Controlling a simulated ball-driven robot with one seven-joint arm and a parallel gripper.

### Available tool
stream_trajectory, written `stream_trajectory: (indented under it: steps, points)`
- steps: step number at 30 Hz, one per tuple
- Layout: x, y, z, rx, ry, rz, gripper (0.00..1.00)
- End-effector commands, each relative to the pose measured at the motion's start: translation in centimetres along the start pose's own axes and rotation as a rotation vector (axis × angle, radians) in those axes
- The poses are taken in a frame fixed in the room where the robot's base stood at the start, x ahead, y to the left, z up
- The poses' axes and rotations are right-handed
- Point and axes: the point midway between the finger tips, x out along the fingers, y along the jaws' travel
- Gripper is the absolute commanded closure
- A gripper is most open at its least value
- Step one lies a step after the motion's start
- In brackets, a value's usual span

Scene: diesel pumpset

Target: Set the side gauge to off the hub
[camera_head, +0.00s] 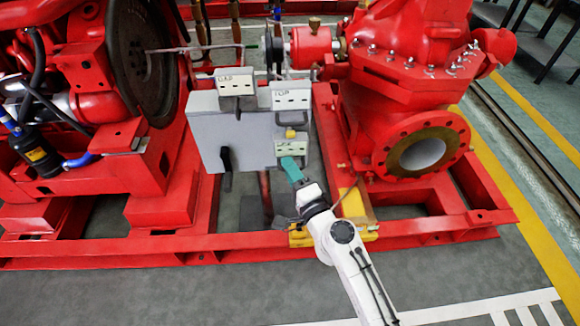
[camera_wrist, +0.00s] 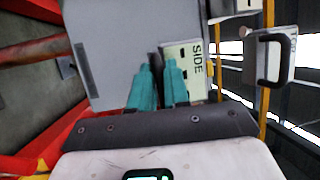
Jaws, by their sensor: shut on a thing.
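The side gauge is a pale plate lettered SIDE (camera_wrist: 184,66), just right of my fingertips in the wrist view. In the head view a pale plate (camera_head: 301,147) beside my gripper, at the right edge of the grey box, appears to be the same gauge; its lettering is not readable there. My gripper (camera_wrist: 156,82) has teal fingers close together, shut on the gauge at a dark part between them; the fingers hide most of that grip. My gripper also shows in the head view (camera_head: 290,166). The hub looks to be the dark disc (camera_head: 273,50) on the shaft line above the box.
Pale plates lettered END (camera_head: 236,82) and TOP (camera_head: 292,96) are by the top of the grey box (camera_head: 205,135). A plate with a dark handle (camera_wrist: 274,58) is at right in the wrist view. The red pump (camera_head: 405,90) and flywheel (camera_head: 140,55) flank the box.

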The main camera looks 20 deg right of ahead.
Motion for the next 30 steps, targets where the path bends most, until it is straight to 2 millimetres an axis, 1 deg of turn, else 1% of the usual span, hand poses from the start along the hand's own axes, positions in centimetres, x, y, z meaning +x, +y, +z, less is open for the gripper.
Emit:
stream_trajectory:
  steps: [1, 2, 3, 9, 17, 20, 23, 30]
  points:
    - [0.2, -0.5, 0.0, 0.007, 0.000, -0.008, 1.00]
    - [0.2, -0.5, 0.0, 0.007, 0.000, -0.008, 1.00]
    - [0.2, -0.5, 0.0, 0.008, -0.001, -0.008, 0.83]
    - [0.1, -0.3, 0.1, 0.008, -0.001, -0.005, 0.64]
    - [-0.1, 0.0, 0.0, 0.006, -0.001, -0.001, 0.64]
    - [-0.8, 0.1, 0.0, 0.006, -0.001, 0.000, 0.64]
    - [-2.2, 0.2, 0.1, 0.005, -0.001, 0.001, 0.64]
    - [-6.8, 0.3, 0.1, 0.007, -0.001, 0.001, 0.64]
